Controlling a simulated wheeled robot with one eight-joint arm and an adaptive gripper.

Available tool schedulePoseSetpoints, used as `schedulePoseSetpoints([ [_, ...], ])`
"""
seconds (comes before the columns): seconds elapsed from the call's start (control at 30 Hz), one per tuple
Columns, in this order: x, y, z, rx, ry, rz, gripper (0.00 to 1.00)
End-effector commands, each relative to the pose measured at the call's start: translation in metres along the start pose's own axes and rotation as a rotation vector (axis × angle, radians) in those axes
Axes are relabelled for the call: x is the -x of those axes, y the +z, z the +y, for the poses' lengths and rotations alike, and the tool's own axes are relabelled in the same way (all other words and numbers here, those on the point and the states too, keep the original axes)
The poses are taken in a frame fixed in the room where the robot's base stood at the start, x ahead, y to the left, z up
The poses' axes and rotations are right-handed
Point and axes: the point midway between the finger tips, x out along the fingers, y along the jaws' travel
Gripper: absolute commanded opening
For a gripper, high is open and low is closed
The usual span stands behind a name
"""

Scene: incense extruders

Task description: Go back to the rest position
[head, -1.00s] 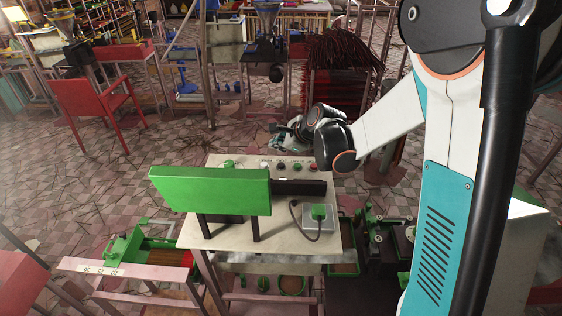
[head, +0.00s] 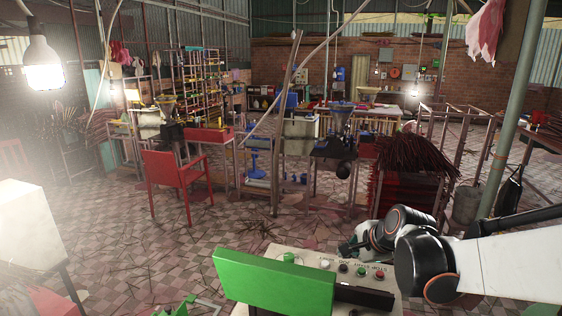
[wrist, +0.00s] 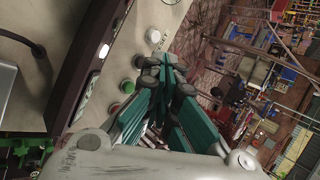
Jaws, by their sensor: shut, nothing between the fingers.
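My gripper (wrist: 168,72) shows in the wrist view with its green-lined fingers brought together and nothing between them. It is over the far edge of a control panel with buttons. In the head view my gripper (head: 352,248) is small and partly hidden behind my wrist, just past the far edge of the same cream panel (head: 305,263). The panel carries a row of buttons, with a red one (head: 380,274) and a green one (head: 289,257) among them.
A red chair (head: 175,180) stands on the tiled floor at the left. Work tables with machines (head: 340,125) line the middle. The tiled floor between (head: 150,245) is mostly open.

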Motion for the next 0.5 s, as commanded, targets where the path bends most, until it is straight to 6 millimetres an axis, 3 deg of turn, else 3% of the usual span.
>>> schedulePoseSetpoints([
  [0.2,0.042,0.013,0.046,0.356,0.039,0.043,0.00],
  [0.5,0.088,0.023,0.118,0.847,0.109,0.085,0.00],
])
